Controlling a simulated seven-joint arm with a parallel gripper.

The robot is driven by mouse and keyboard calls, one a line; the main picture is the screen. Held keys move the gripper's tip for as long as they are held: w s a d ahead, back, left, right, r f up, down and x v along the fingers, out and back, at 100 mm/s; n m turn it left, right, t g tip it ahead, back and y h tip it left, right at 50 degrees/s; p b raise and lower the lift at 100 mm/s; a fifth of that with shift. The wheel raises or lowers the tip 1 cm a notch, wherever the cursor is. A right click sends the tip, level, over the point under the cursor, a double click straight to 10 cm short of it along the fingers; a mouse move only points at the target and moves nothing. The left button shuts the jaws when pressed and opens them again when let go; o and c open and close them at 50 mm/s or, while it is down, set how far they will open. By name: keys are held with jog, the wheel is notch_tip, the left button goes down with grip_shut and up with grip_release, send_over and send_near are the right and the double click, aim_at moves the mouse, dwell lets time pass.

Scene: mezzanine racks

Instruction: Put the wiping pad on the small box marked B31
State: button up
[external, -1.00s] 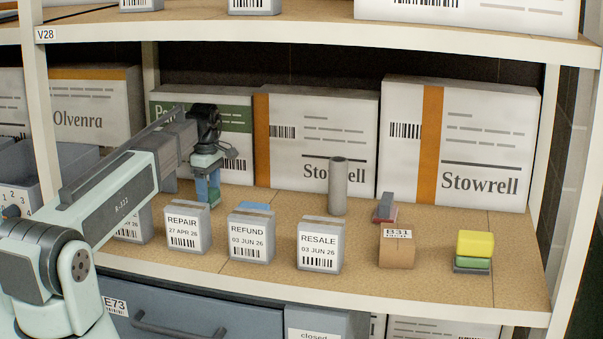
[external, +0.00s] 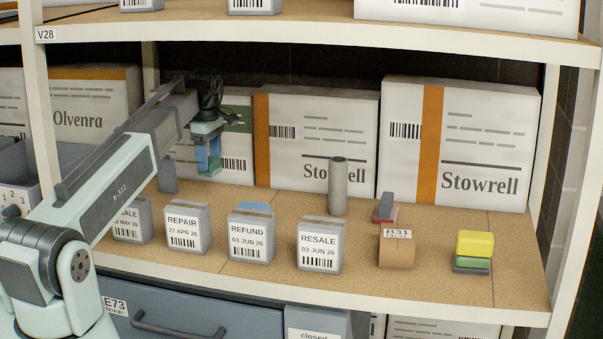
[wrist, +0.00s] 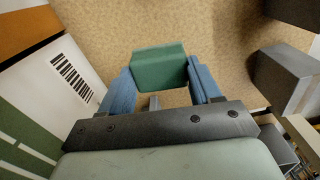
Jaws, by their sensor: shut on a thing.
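My gripper (external: 208,165) is raised above the shelf at the left, in front of the box with the green band. Its blue fingers are shut on a green pad (wrist: 160,66), which shows between the fingertips in the wrist view and is mostly hidden in the external view. The pad is clear of the shelf. The small brown box marked B31 (external: 397,254) stands near the shelf's front edge, right of centre, well to the right of my gripper. Its visible top carries nothing except part of its white label.
A grey cylinder (external: 338,188) stands between my gripper and B31. A red block with a grey top (external: 385,209) sits behind B31. A yellow-and-green stack (external: 474,250) is to its right. Labelled boxes, including RESALE (external: 319,249), line the front. Large cartons (external: 470,140) close the back.

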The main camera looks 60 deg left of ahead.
jog(key=w+d+r+m, duration=0.1)
jog(key=w+d+m, duration=0.1)
jog(key=w+d, duration=0.65)
jog(key=w+d+r+m, duration=0.15)
jog(key=w+d, duration=0.45)
jog(key=d, duration=0.6)
notch_tip(320, 180, up, 4)
jog(key=f+m, duration=0.1)
jog(key=m, duration=1.2)
send_over(396, 233)
jog(key=shift+f, duration=4.65)
jog(key=shift+f, duration=0.1)
jog(key=o, duration=1)
jog(key=shift+o, duration=0.2)
